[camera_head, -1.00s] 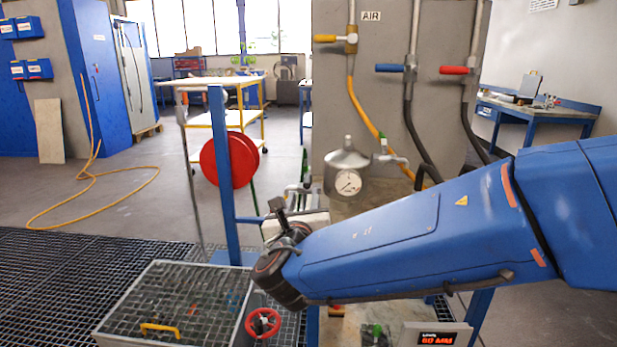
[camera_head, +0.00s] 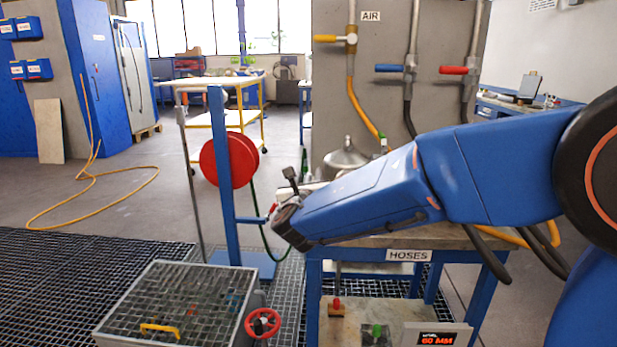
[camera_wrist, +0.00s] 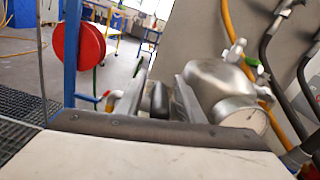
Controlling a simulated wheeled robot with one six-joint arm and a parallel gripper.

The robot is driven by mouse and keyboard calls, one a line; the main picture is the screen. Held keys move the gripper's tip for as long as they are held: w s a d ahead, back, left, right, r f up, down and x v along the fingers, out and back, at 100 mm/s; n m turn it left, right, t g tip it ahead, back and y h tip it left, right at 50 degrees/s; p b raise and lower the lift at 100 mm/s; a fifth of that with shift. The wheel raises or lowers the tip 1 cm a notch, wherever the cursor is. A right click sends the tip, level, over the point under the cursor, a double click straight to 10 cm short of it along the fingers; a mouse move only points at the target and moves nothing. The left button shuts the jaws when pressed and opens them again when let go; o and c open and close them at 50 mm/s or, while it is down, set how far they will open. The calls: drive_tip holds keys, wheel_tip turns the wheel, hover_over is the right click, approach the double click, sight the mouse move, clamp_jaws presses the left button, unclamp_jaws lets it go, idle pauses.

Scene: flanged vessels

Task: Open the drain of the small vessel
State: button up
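Contact is unclear.
The bench, labelled HOSES (camera_head: 408,256), stands under my arm. Hoses hang from the air panel (camera_head: 380,100) behind. A blue post (camera_head: 224,180) with a red reel (camera_head: 222,160) is left of my wrist. A grating-topped box (camera_head: 180,300) with a red handwheel (camera_head: 262,323) is lower left.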

drive_tip(key=shift+w, duration=0.1)
clamp_jaws()
